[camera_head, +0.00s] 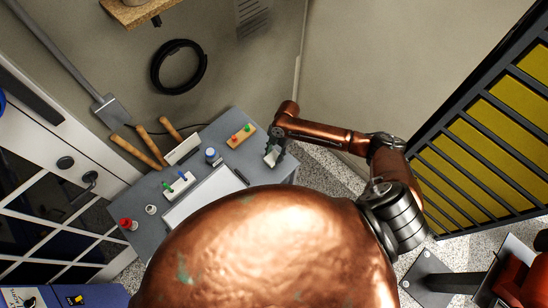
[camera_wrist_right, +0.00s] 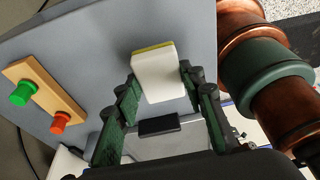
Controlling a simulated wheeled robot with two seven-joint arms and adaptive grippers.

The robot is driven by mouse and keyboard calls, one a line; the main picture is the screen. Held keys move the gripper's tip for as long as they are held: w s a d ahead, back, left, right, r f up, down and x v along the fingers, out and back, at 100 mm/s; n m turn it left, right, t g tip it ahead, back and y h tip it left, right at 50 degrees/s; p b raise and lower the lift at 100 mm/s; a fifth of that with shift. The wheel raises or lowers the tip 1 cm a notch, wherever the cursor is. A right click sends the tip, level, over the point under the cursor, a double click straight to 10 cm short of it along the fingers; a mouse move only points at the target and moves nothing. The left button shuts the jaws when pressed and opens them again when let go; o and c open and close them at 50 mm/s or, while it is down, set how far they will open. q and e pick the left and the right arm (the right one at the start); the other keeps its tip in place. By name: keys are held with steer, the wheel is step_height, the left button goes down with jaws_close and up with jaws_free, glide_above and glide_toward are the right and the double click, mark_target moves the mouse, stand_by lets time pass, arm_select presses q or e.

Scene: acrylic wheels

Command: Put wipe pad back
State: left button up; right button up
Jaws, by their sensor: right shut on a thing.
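The wipe pad is a white block with a yellow edge, seen in the right wrist view (camera_wrist_right: 158,77). In the head view, it is a small white shape (camera_head: 271,158) near the right end of the grey table (camera_head: 233,158). My right gripper (camera_head: 273,153) is shut on it, with a green-padded finger on either side in the wrist view. The pad's near end is between the fingers and its yellow edge points away from my wrist. I cannot tell its exact height above the table. My left gripper is not in view.
A wooden block (camera_head: 241,135) with green and red knobs lies left of the pad. A blue-and-white jar (camera_head: 212,155), a pale box (camera_head: 184,150), a white board (camera_head: 205,196) and a white holder (camera_head: 180,186) with coloured pieces share the table. My copper body hides its front.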

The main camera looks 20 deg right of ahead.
mark_target(275, 156)
steer(key=shift+f, duration=1.5)
steer(key=shift+f, duration=0.15)
steer(key=o, duration=1.1)
steer(key=v, duration=1.2)
steer(key=shift+b, duration=0.4)
steer(key=shift+a, duration=0.1)
